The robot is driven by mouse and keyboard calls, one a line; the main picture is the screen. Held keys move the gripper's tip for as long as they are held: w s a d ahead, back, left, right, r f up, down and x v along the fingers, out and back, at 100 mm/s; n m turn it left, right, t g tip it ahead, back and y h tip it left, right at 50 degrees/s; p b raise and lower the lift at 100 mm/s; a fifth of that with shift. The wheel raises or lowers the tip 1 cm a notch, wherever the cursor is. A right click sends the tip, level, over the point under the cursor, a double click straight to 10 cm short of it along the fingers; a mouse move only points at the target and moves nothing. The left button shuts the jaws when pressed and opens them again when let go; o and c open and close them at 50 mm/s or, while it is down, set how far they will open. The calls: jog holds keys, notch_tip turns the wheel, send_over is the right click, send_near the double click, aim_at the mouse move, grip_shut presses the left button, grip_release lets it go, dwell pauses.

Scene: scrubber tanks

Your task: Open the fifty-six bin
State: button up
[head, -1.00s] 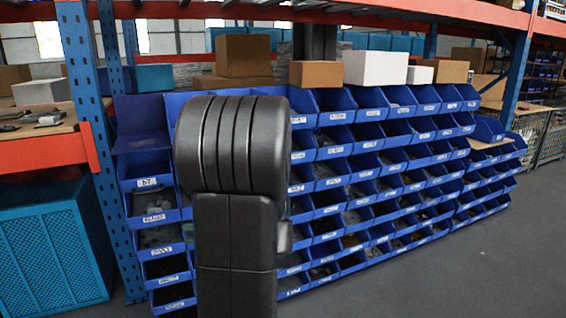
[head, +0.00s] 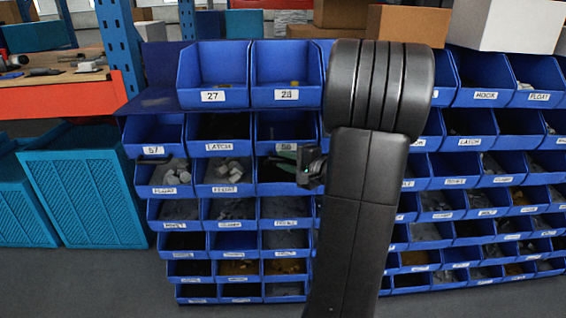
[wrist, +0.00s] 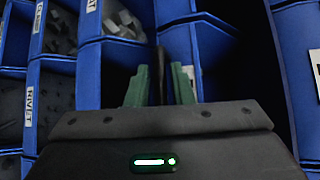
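The bin whose label looks like 56 (head: 268,149) is a blue open-fronted bin in the third column of the rack in the head view. Its inside looks dark. My gripper (head: 305,166) is at the right, just below that label and in front of the bins, partly hidden by my arm. In the wrist view, my gripper (wrist: 161,86) shows two green fingers standing apart, with a dark narrow edge between them. Blue bin walls lie just beyond the fingers. I cannot tell whether the fingers touch the bin.
Bins 27 (head: 213,97) and 28 (head: 289,97) sit above, standing out from the rack. Bin 57 (head: 154,151) is to the left. A blue rack post (head: 119,45) and teal crates (head: 85,190) stand at the left. Grey floor is clear in front.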

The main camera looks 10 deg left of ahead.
jog(key=shift+w+a, duration=0.3)
jog(key=shift+a, duration=0.35)
grip_shut()
jog(key=shift+f, duration=0.1)
jog(key=shift+s, duration=0.1)
